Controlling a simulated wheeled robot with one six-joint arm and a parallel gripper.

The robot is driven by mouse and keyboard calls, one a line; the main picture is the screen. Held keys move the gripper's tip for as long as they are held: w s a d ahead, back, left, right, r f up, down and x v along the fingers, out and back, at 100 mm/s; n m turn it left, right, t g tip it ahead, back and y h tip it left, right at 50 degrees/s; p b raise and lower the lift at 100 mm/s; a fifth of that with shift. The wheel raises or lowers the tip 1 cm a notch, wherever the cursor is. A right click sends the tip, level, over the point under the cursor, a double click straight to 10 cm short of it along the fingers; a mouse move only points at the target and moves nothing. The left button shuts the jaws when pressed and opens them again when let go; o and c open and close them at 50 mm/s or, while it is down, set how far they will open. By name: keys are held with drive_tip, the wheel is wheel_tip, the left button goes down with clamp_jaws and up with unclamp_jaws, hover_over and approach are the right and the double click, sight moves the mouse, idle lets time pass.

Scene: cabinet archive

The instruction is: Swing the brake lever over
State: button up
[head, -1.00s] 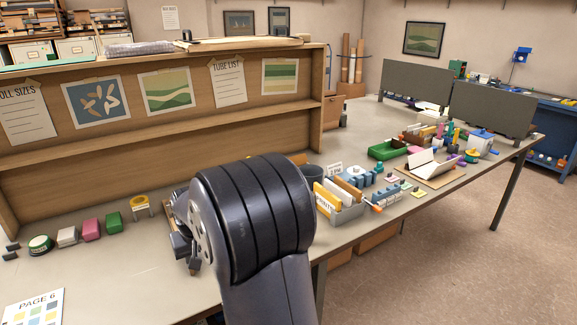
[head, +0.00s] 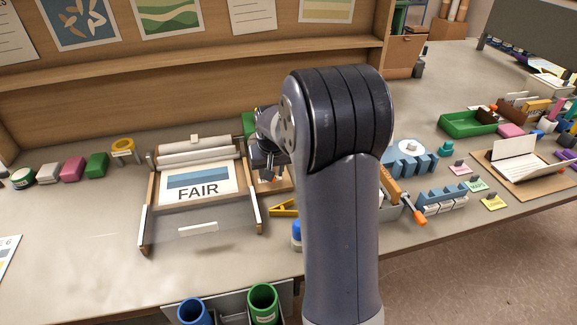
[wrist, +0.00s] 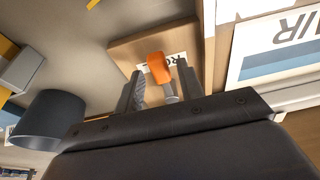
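The brake lever has an orange knob (wrist: 158,68) on a pale grey shaft. In the wrist view it stands over a wooden board with a white label, partly hidden, showing "RO". My gripper (wrist: 160,86) is open, with one finger on each side of the lever. A gap shows between the knob and the left finger; the right finger is close to the shaft, and I cannot tell if they touch. In the head view my gripper (head: 268,172) is over the wooden board (head: 278,184), and my arm hides the lever.
A wooden frame (head: 150,212) with rolled paper and a "FAIR" sheet (head: 198,186) stands just left of my gripper. A dark round cup (wrist: 48,118) is close by in the wrist view. Blue (head: 195,311) and green (head: 263,303) cups stand at the front edge.

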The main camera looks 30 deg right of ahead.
drive_tip(key=shift+r, duration=0.2)
drive_tip(key=shift+f, duration=0.3)
drive_tip(key=shift+w+f, duration=0.1)
drive_tip(key=shift+f, duration=0.05)
drive_tip(key=c, duration=0.8)
